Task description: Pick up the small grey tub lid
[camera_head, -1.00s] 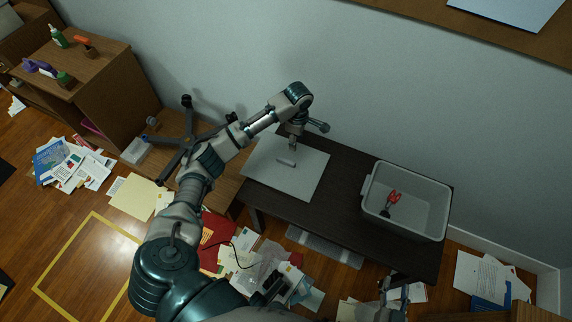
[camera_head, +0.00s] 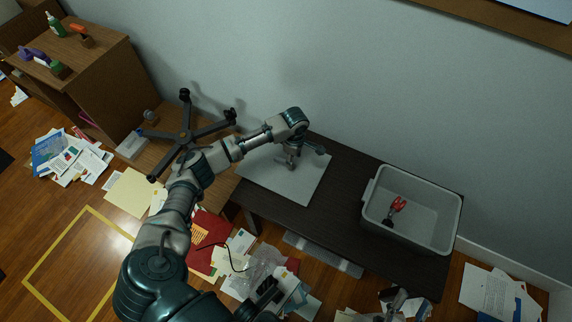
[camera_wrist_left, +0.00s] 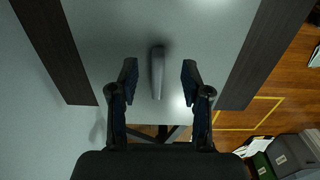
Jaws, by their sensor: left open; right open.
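The grey tub lid (camera_head: 303,190) lies flat on the left end of the dark table. In the left wrist view the lid (camera_wrist_left: 215,35) fills much of the picture, with a raised bar handle (camera_wrist_left: 157,66) in its middle. My left gripper (camera_head: 289,163) is over the lid and largely covers the handle in the head view. In the left wrist view, my left gripper (camera_wrist_left: 159,72) is open, one finger on each side of the handle, with gaps on both sides. My right gripper (camera_head: 396,303) shows small at the bottom edge of the head view, open and away from the lid.
A grey tub (camera_head: 370,205) with a red-handled tool (camera_head: 398,204) in it stands on the right of the dark table (camera_head: 340,195). A black star-shaped chair base (camera_head: 187,137) is left of the lid. Papers litter the floor. The wall runs close behind the table.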

